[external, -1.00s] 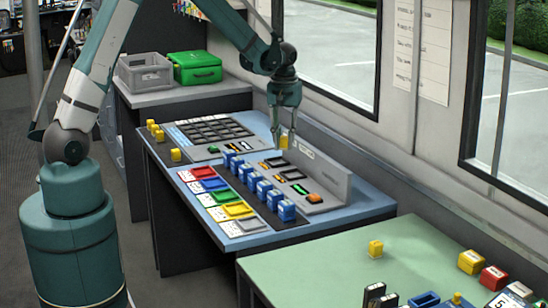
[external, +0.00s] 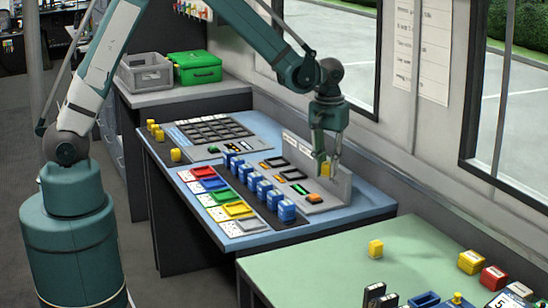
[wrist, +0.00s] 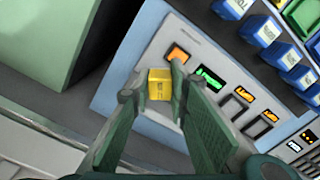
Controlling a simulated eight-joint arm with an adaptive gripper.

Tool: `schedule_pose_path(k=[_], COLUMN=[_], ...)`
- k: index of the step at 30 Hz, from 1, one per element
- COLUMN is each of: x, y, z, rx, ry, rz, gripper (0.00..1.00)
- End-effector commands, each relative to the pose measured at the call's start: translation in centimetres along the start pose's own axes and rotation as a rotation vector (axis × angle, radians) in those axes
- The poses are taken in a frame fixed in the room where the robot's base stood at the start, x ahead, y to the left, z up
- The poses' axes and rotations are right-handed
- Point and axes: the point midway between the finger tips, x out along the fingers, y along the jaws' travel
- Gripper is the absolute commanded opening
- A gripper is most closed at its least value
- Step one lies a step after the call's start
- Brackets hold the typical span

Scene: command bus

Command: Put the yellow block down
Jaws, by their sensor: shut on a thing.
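The yellow block (wrist: 160,87) is between the fingertips of my gripper (wrist: 153,92) in the wrist view, with small lettering on its side. My gripper is shut on it. In the external view the block (external: 325,170) hangs from my gripper (external: 327,165) above the right end of the blue console table (external: 360,205). It is in front of the grey upright panel (external: 300,150), near the orange-lit switch module. A green worktable (external: 330,260) stands to the right, with another yellow block (external: 375,249) on it.
Several blue blocks (external: 286,211) stand in a row on the console. Coloured trays (external: 237,210) lie along its front. More yellow blocks (external: 176,155) sit at its left edge. A red block (external: 493,278) is at the right. The green worktable's left part is clear.

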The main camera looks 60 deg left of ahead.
Motion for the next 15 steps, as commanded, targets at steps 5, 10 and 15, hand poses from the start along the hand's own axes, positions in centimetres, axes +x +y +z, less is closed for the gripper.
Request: schedule_pose_path(k=[5, 10, 15], x=[0.0, 0.0, 0.0], y=[3.7, 6.9, 9.8], z=[3.3, 6.5, 9.8], rx=[0.060, 0.114, 0.168], ry=[0.000, 0.000, 0.000], rz=[0.000, 0.000, 0.000], gripper=[0.06, 0.06, 0.06])
